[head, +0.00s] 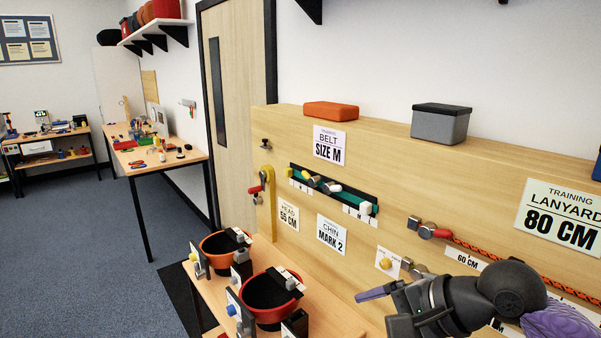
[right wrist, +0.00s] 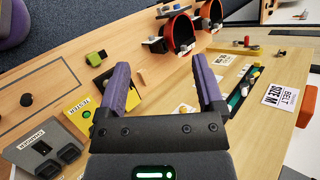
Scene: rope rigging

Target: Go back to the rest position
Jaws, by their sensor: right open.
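My right gripper (head: 378,308) comes in from the lower right in the head view, in front of the wooden rigging board (head: 480,165). In the right wrist view its two purple fingers (right wrist: 160,66) stand wide apart with nothing between them. It is open and empty, above the bench (right wrist: 75,75). My left gripper is not in view. On the board, a teal belt strip (head: 335,189) with small fittings sits below the "BELT SIZE M" sign (head: 328,145). An orange rope (head: 480,249) runs across the board near the "LANYARD 80 CM" sign (head: 560,217).
Two orange-rimmed black bowls (head: 268,290) sit in holders on the bench. A yellow tester (right wrist: 88,112) and a grey charger box (right wrist: 45,148) lie on the bench in the right wrist view. A grey box (head: 440,124) and an orange block (head: 331,111) top the board. Open floor is at left.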

